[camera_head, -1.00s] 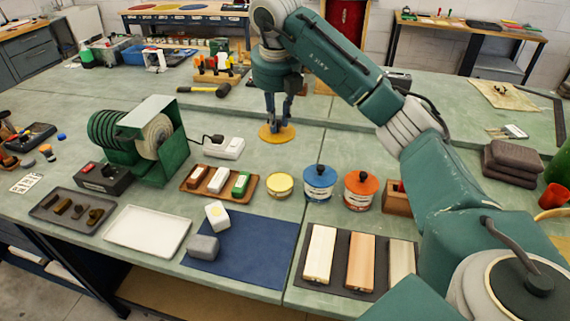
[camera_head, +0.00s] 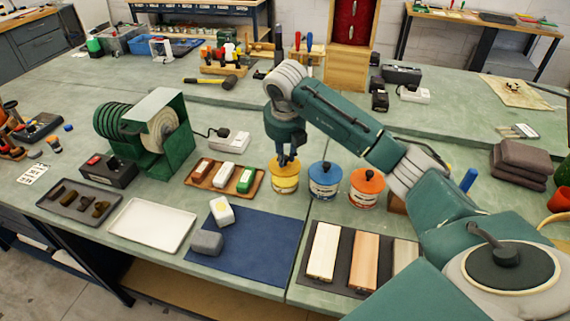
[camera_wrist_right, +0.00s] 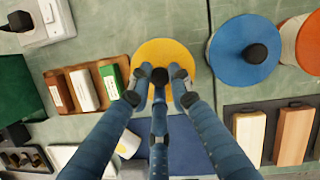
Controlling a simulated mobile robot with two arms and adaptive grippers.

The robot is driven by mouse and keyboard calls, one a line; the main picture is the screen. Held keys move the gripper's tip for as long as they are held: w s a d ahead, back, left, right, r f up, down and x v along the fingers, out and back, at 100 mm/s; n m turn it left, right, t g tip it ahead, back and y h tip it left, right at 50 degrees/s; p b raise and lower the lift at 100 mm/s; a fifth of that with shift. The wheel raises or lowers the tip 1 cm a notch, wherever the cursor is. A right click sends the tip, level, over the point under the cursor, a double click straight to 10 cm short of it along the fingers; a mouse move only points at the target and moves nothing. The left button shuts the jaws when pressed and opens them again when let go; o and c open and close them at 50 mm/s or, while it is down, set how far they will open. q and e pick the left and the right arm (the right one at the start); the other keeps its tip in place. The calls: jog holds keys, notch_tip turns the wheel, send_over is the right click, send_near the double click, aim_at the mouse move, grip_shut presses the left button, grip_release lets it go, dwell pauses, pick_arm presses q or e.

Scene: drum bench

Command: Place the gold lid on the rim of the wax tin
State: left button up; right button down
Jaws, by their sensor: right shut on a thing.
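The gold lid (camera_head: 275,166) is a flat yellow disc directly over the wax tin (camera_head: 285,184), level and at its rim; I cannot tell whether a thin gap is left. The tin's open top is hidden under the lid. My right gripper (camera_head: 287,157) points down, shut on the lid's knob. In the right wrist view the gold lid (camera_wrist_right: 150,50) shows from above, with the right gripper's fingers (camera_wrist_right: 160,77) around its dark knob. The lid covers the tin there. My left gripper is not in view.
A blue-lidded tin (camera_head: 323,178) stands close to the right, then an orange-lidded tin (camera_head: 367,185). A wooden tray (camera_head: 205,184) with several coloured blocks lies close to the left.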

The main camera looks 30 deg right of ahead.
aim_at(285, 167)
notch_tip(285, 167, down, 4)
jog(key=shift+r+p, duration=0.1)
jog(key=shift+p, duration=0.3)
jog(key=shift+f, duration=0.4)
jog(key=c, duration=1.6)
grip_release()
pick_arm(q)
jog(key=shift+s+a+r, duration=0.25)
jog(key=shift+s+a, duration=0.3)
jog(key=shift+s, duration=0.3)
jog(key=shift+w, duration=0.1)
